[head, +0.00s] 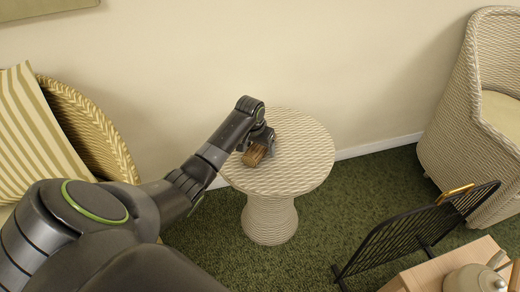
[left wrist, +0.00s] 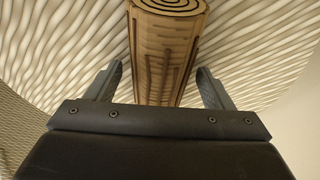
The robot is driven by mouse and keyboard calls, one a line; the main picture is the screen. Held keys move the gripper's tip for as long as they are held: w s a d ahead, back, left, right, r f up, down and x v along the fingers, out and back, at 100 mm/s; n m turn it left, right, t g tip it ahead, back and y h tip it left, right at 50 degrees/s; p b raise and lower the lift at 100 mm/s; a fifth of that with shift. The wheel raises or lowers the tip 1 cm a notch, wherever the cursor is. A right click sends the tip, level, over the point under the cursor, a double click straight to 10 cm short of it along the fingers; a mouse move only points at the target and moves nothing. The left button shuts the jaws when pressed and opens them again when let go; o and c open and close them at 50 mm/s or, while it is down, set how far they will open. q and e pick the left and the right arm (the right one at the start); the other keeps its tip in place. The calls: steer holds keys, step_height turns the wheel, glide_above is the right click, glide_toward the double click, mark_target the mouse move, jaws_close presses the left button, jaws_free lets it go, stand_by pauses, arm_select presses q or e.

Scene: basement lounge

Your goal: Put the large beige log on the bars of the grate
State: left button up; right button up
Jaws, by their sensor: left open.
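A beige-brown log (head: 254,155) lies on the round woven table in the head view. In the left wrist view the log (left wrist: 166,50) shows dark grooves along its side and a spiral on its end. My left gripper (head: 259,143) is over the log, partly hiding it. In the left wrist view its open fingers (left wrist: 157,82) stand on either side of the log, with a gap at each side. My right gripper is out of view. A black barred panel with a brass handle (head: 412,232) stands at the right; I cannot tell whether it is the grate.
The round woven table (head: 300,165) stands near the wall. A woven chair with a striped cushion (head: 35,135) is at left, another woven chair (head: 455,130) at right. A pale wooden surface (head: 425,277) with a teapot (head: 474,279) is at lower right. Green carpet (head: 345,215) lies open between.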

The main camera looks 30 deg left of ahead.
arm_select(q)
steer(key=shift+c, duration=0.4)
steer(key=c, duration=1.2)
